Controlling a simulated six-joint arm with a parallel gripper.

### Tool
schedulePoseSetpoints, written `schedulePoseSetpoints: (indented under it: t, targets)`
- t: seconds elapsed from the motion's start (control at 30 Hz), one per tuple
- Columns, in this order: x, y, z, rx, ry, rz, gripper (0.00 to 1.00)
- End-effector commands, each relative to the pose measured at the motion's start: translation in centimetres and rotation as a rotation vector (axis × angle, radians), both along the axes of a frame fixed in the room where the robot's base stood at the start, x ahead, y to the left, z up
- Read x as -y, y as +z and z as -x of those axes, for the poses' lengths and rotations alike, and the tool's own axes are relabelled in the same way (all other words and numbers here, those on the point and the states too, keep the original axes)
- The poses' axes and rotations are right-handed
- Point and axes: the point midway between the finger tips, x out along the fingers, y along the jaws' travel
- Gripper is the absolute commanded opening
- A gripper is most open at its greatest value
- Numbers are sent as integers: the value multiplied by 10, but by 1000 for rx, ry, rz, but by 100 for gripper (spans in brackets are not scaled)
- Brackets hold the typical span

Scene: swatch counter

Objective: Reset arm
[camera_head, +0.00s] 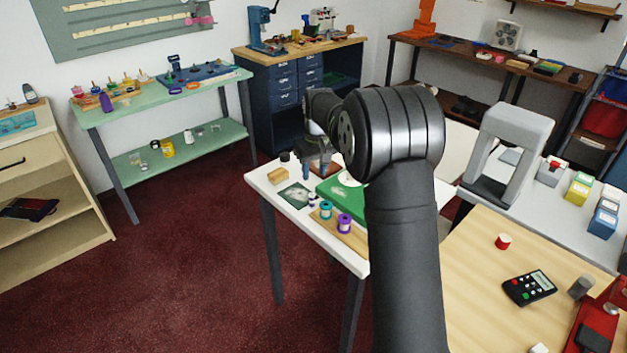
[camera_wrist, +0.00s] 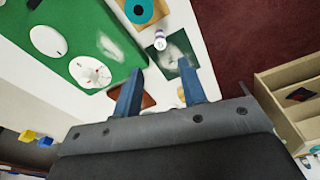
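My gripper (camera_head: 318,168) hangs above the far part of the white counter (camera_head: 262,182), partly hidden behind my arm in the head view. In the wrist view its two blue fingers (camera_wrist: 160,82) stand apart with nothing held between them. Beyond the fingers lie a red-brown square (camera_wrist: 148,101) and a dark green patterned card (camera_wrist: 176,52). A small white and purple bottle (camera_wrist: 160,42) stands by the card. A green mat (camera_wrist: 84,14) carries white round pieces.
A wood block (camera_head: 279,175) and a small black cylinder (camera_head: 285,157) stand at the counter's far left. Teal (camera_head: 326,209) and purple (camera_head: 344,224) spools stand on a wooden board. A grey arch-shaped frame (camera_head: 540,130) stands to the right. Red carpet floor is clear at left.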

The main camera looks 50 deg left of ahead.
Motion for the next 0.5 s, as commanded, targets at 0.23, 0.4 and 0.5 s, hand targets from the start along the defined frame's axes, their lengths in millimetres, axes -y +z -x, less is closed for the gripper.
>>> schedulePoseSetpoints:
  t: [0.23, 0.4, 0.5]
  targets:
    - [1, 4, 0, 0, 0, 1, 38]
    - [1, 4, 0, 0, 0, 1, 38]
    - [0, -1, 0, -1, 0, 2, 38]
